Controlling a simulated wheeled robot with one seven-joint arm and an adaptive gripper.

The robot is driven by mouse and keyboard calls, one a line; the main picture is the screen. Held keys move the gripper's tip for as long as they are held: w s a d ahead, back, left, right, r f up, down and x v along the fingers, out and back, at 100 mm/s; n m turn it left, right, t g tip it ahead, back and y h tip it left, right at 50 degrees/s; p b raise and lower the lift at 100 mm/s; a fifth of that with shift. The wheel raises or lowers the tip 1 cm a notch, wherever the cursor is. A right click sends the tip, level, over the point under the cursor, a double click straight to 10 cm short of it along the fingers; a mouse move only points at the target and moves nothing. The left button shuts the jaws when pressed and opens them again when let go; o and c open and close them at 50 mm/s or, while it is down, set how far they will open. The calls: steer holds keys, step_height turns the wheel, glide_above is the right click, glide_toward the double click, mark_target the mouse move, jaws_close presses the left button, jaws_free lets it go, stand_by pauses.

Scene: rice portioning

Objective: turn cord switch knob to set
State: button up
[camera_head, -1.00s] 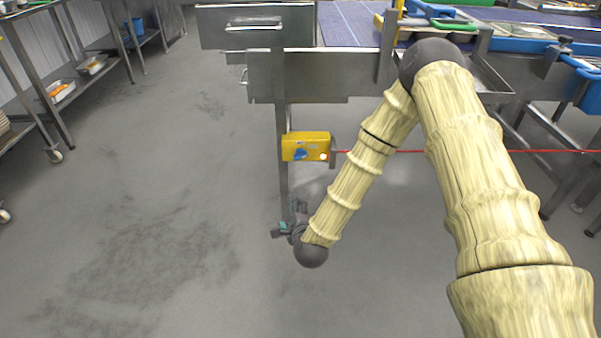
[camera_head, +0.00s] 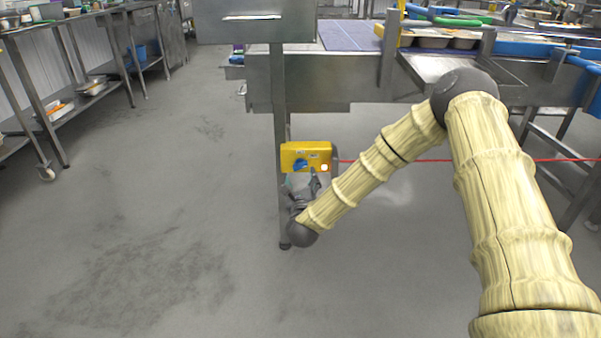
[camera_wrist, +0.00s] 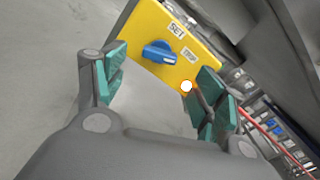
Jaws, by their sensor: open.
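The yellow cord switch box (camera_head: 306,151) is mounted on the steel table leg, and it fills the upper middle of the wrist view (camera_wrist: 147,22). Its blue knob (camera_wrist: 159,53) sits between a SET label (camera_wrist: 177,29) and a TRIP label (camera_wrist: 188,55); the knob's handle points roughly sideways toward TRIP. A lit white-orange lamp (camera_wrist: 186,87) is on the box near the right finger. My gripper (camera_wrist: 158,88) is open and empty, its teal pads on either side of the view, with the knob ahead between them and apart from them. In the head view my gripper (camera_head: 302,186) is just below the knob.
A red cord (camera_head: 400,160) runs right from the box. A steel conveyor frame (camera_head: 330,80) lies above. The grey floor to the left is clear, up to a shelf rack (camera_head: 60,100).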

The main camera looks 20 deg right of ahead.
mark_target(301, 168)
steer(key=b+x, duration=0.2)
steer(key=x, duration=0.5)
steer(key=shift+w, duration=0.2)
steer(key=shift+c, duration=0.3)
steer(key=c, duration=1)
